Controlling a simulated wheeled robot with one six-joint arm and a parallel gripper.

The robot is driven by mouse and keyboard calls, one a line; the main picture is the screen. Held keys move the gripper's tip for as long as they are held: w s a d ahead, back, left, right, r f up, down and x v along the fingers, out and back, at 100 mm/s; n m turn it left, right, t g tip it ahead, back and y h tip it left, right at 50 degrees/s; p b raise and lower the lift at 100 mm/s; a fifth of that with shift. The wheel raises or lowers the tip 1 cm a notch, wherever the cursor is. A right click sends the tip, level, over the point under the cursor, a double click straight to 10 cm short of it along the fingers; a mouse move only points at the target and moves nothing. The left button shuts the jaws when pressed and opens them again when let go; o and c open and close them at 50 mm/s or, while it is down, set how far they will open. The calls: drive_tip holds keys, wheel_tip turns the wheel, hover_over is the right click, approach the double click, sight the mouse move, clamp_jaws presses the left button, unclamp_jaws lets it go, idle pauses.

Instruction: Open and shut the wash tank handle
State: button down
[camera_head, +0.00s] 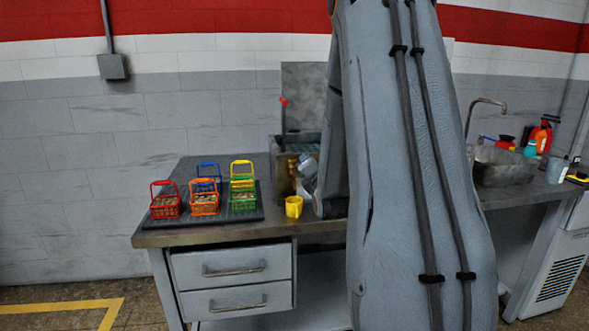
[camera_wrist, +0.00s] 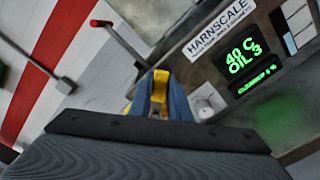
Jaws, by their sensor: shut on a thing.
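The wash tank (camera_head: 283,150) stands at the back of the bench. Its grey lid panel (camera_head: 304,85) stands upright behind it. A rod with a red end (camera_head: 283,101) rises at its left side and also shows in the wrist view (camera_wrist: 97,23). The wrist view shows the tank's front panel (camera_wrist: 205,45) with a lit green display. My gripper (camera_head: 304,168) is at the tank's front. In the wrist view its blue fingers (camera_wrist: 159,98) are shut around a yellow piece (camera_wrist: 160,77), which looks like the handle. The fingers hide most of it.
Several coloured wire baskets (camera_head: 204,203) stand on a dark tray (camera_head: 247,216) left of the tank. A yellow cup (camera_head: 294,206) stands close to my gripper. Drawers (camera_head: 233,268) are below. A sink (camera_head: 503,166) and bottles are at right. My arm hides the middle of the bench.

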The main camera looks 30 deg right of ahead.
idle(0.4)
drive_tip(key=c, duration=1.6)
unclamp_jaws()
drive_tip(key=shift+c, duration=0.2)
drive_tip(key=shift+s, duration=0.1)
drive_tip(key=b+v, duration=0.1)
drive_tip(key=v, duration=0.6)
drive_tip(key=shift+s+a+b, duration=0.2)
drive_tip(key=shift+s+b, duration=0.15)
drive_tip(key=shift+b, duration=0.05)
